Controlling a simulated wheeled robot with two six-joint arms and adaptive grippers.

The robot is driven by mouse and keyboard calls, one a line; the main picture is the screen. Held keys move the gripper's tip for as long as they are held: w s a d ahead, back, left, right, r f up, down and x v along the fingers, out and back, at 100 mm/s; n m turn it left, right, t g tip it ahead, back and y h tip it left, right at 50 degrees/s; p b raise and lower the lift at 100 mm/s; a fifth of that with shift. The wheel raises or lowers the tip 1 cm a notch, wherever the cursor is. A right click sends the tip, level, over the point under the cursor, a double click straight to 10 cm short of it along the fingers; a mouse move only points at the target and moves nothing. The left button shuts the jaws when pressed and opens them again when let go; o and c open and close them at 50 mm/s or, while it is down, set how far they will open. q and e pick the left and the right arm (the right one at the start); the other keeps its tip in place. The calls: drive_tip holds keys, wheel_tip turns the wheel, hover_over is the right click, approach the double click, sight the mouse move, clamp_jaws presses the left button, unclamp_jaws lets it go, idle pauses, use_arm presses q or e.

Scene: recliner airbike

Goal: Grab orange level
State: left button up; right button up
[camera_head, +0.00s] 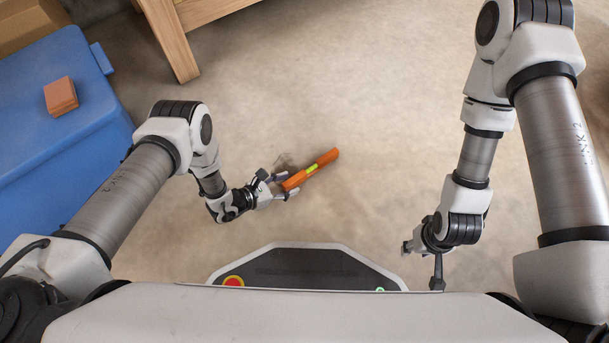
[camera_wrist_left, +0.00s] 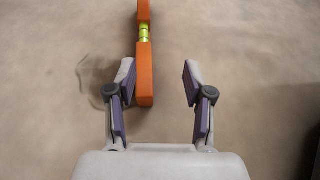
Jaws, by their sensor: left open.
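The orange level (camera_head: 324,159) with a yellow-green vial lies on the concrete floor in the head view, slanting up to the right. My left gripper (camera_head: 281,187) is open at its lower left end. In the left wrist view the level (camera_wrist_left: 145,75) runs upright in the picture, and its near end reaches between the two fingers of the gripper (camera_wrist_left: 160,85), closer to the left finger. I cannot tell whether that finger touches it.
A blue bin (camera_head: 60,130) with a small orange-brown block (camera_head: 61,96) on its lid stands at the left. A wooden leg (camera_head: 176,45) of some furniture stands at the top. The floor (camera_head: 370,100) around the level is mostly clear.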

sight(304, 171)
use_arm(q)
drive_tip(key=shift+n+t, duration=0.3)
drive_tip(key=shift+t, duration=0.3)
drive_tip(key=w+d+f+b, duration=0.1)
drive_tip(key=w+b, duration=0.1)
drive_tip(key=w+d+f+b, duration=0.3)
drive_tip(key=w+b, duration=0.1)
drive_tip(key=shift+d+f, duration=0.15)
drive_tip(key=shift+d, duration=0.15)
drive_tip(key=shift+r, duration=0.25)
clamp_jaws()
